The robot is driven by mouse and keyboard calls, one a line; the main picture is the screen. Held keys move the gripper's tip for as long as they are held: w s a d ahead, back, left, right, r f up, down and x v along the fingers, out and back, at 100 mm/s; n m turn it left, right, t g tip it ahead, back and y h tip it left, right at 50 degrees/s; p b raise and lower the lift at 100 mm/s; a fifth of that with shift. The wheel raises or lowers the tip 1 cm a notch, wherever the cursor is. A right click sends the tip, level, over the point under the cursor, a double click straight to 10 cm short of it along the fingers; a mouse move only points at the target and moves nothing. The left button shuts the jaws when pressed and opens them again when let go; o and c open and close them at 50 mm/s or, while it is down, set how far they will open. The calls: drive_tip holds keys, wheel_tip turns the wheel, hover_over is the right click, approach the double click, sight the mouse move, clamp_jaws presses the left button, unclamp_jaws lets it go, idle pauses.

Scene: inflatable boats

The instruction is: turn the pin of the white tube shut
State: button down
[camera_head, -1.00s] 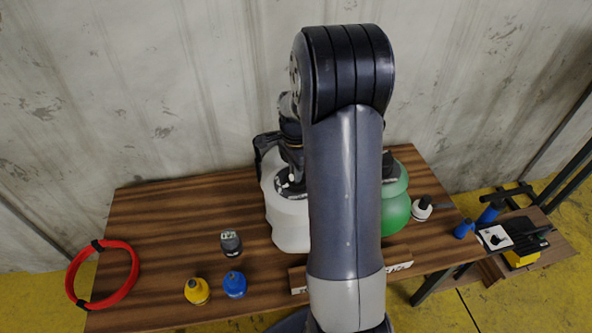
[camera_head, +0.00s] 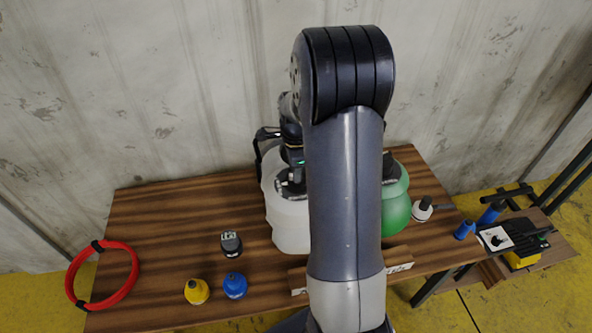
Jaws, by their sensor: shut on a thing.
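The white tube (camera_head: 290,228), a plump white body, stands on the wooden table in the middle of the view. A dark valve (camera_head: 291,189) sits on its top; the pin itself is hidden among the dark parts. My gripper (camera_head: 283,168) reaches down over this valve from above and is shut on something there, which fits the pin. One black jaw part sticks out at the left. My forearm hides the right side of the white tube.
A green tube (camera_head: 395,205) stands just right of my arm. A dark gauge (camera_head: 231,243), a yellow cap (camera_head: 197,291), a blue cap (camera_head: 235,285) and a red hose ring (camera_head: 102,274) lie to the left. A white cap (camera_head: 422,209) and a side stand (camera_head: 520,245) are right.

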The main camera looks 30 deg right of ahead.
drive_tip(key=c, duration=1.5)
unclamp_jaws()
drive_tip(key=shift+r, duration=0.15)
wheel_tip(320, 180, up, 11)
drive_tip(key=shift+f, duration=0.2)
drive_tip(key=shift+f, duration=0.1)
wheel_tip(320, 180, down, 11)
drive_tip(key=shift+r, duration=0.1)
drive_tip(key=shift+n, duration=0.3)
